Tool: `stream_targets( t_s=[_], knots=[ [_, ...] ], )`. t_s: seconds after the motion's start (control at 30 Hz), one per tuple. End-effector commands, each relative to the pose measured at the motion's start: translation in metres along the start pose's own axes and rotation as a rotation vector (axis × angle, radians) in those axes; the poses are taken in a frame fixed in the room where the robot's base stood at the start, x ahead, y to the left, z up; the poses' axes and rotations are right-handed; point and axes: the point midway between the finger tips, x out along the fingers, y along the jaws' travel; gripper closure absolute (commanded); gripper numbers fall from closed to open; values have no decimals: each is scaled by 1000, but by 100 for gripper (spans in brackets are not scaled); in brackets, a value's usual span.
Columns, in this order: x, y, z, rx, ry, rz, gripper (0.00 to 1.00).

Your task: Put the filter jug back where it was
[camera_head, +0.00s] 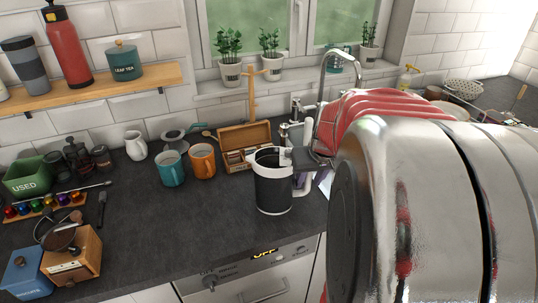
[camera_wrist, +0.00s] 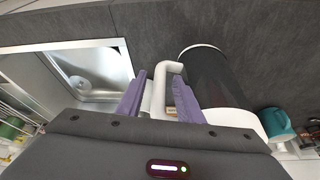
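The filter jug (camera_head: 274,189) is a dark cylinder with a white rim and a white handle. It stands upright on the slate worktop, left of my arm, and its dark body (camera_wrist: 208,78) also shows in the wrist view. My gripper (camera_wrist: 157,76) is at the jug's handle side, with its purple fingers spread apart. The white handle (camera_wrist: 159,92) lies between the fingers, with a gap visible on its right side. In the head view my arm hides most of the gripper, and the handle is only partly visible.
A wooden box (camera_head: 238,150) stands open behind the jug. An orange mug (camera_head: 203,162) and a teal mug (camera_head: 171,170) stand to its left. The sink (camera_wrist: 100,68) is on the handle side. Worktop left of the jug, in front of the mugs, is clear.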

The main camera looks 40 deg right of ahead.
Motion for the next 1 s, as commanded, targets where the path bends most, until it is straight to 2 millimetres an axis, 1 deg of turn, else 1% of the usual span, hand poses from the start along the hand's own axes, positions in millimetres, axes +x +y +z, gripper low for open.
stream_targets(
  t_s=[0.23, 0.6, 0.7, 0.83, 1.0],
  knots=[
    [-27, 0, -1, 0, 4, 1, 66],
    [-91, 0, -1, -1, 5, 2, 66],
    [-104, 0, -1, -1, 3, 1, 66],
    [-115, 0, 0, -1, 2, 1, 66],
    [-118, 0, 0, -1, 0, 0, 66]
  ],
)
